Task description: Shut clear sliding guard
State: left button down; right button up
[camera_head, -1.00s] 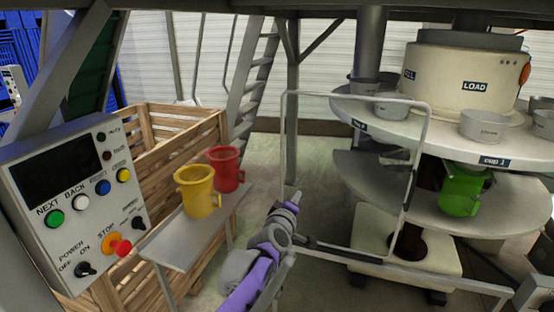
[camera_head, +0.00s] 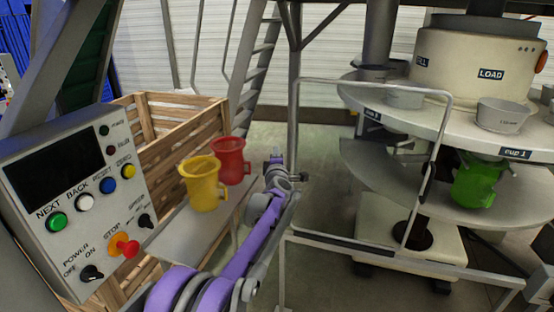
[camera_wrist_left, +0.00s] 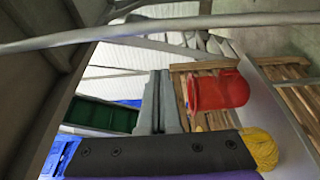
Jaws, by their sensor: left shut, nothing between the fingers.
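The clear sliding guard shows as a thin grey frame (camera_head: 372,82) with a see-through middle, standing in front of the left part of the round machine. A dark handle (camera_head: 428,182) sits on its right upright. My left gripper (camera_head: 275,154) is just left of the guard's left upright in the picture, beyond the red cup. I cannot tell whether it touches the frame. In the left wrist view its fingers (camera_wrist_left: 160,100) are together and empty, and a grey bar (camera_wrist_left: 160,32) crosses above them. My right gripper is out of view.
A yellow cup (camera_head: 203,184) and a red cup (camera_head: 230,160) stand on a small shelf (camera_head: 180,240) left of my arm. A control panel (camera_head: 75,190) and a wooden crate (camera_head: 190,132) are further left. A green cup (camera_head: 476,182) is under the machine's upper plate.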

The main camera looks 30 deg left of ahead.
pick_arm(q)
jog(key=w+d, duration=0.2)
jog(key=shift+w+d, duration=0.35)
jog(key=shift+w, duration=0.05)
dwell(0.4)
